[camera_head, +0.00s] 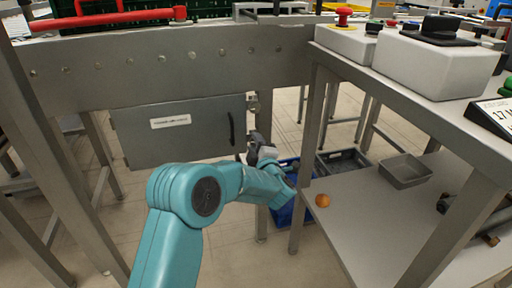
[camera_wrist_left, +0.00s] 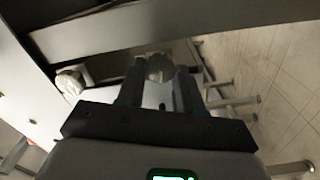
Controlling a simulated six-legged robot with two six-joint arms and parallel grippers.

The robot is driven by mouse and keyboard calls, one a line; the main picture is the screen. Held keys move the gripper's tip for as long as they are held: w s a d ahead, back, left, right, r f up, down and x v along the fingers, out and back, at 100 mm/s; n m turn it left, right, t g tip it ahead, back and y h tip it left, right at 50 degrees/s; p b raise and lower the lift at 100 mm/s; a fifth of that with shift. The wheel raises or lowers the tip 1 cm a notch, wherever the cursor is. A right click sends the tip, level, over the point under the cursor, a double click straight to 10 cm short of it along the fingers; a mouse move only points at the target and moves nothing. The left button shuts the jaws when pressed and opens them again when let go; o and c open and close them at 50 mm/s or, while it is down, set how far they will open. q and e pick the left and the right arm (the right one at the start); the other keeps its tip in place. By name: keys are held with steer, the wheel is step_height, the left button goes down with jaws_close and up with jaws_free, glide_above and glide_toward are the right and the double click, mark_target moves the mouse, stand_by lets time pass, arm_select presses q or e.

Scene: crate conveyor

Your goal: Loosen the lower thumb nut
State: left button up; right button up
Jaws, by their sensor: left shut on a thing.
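The grey cover panel (camera_head: 180,130) with a white label and a dark handle hangs under the conveyor frame. My left gripper (camera_head: 256,152) is at the panel's right edge, low beside the post. In the left wrist view its two dark fingers (camera_wrist_left: 160,75) are closed on a round grey thing, the lower thumb nut (camera_wrist_left: 159,66), partly hidden by the fingers. A pale round knob (camera_wrist_left: 70,82), perhaps the other thumb nut, shows to the left, apart from the fingers. In the head view a small metal fitting (camera_head: 252,104) sits higher at the panel's right edge. My right gripper is not in view.
The conveyor frame (camera_head: 190,65) runs above the panel. A blue crate (camera_head: 283,212) and a grey crate (camera_head: 342,162) stand on the floor behind the table leg. A metal tray (camera_head: 405,171) and an orange (camera_head: 322,201) are on the lower shelf (camera_head: 365,215) at right.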

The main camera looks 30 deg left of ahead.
arm_select(q)
steer(key=shift+n, duration=0.8)
steer(key=shift+f, duration=0.1)
steer(key=o, duration=1)
steer(key=shift+o, duration=0.2)
steer(key=p+v, duration=0.4)
steer(key=v, duration=1.2)
steer(key=shift+d, duration=0.15)
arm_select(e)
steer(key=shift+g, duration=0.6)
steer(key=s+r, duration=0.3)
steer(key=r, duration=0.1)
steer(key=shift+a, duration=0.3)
